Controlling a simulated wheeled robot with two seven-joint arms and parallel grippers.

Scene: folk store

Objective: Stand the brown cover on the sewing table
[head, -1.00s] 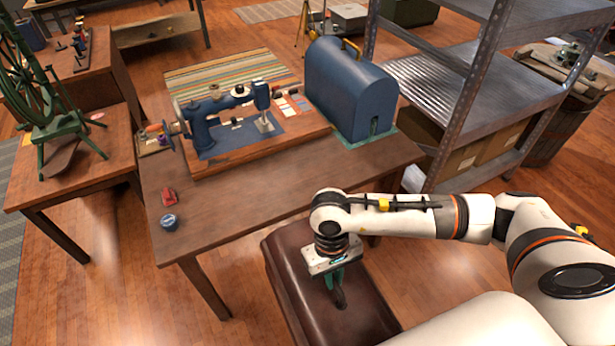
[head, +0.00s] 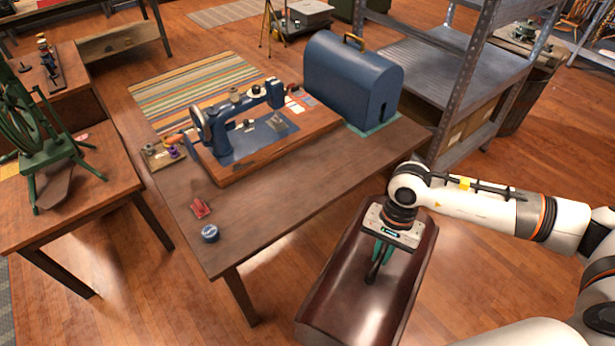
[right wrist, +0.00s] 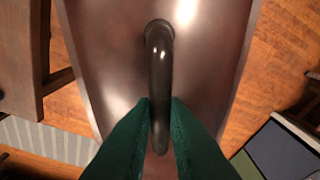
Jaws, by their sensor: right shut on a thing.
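The brown cover (head: 345,285) is a glossy dark brown box shape with a dark handle on top. It hangs in front of the near side of the sewing table, above the wooden floor. My right gripper (head: 381,262) is shut on the cover's handle; in the right wrist view the green fingers (right wrist: 160,125) grip the arched handle (right wrist: 159,75) over the cover's top (right wrist: 115,60). The sewing table (head: 290,185) is brown wood and bears a blue sewing machine (head: 240,120) on a wooden base. My left gripper is not in view.
A blue cover (head: 345,85) with a yellow handle stands upright at the table's back right. A red item (head: 201,208) and a small blue tin (head: 210,233) are at the table's left front. The front strip between is clear. A metal shelf (head: 450,90) stands to the right.

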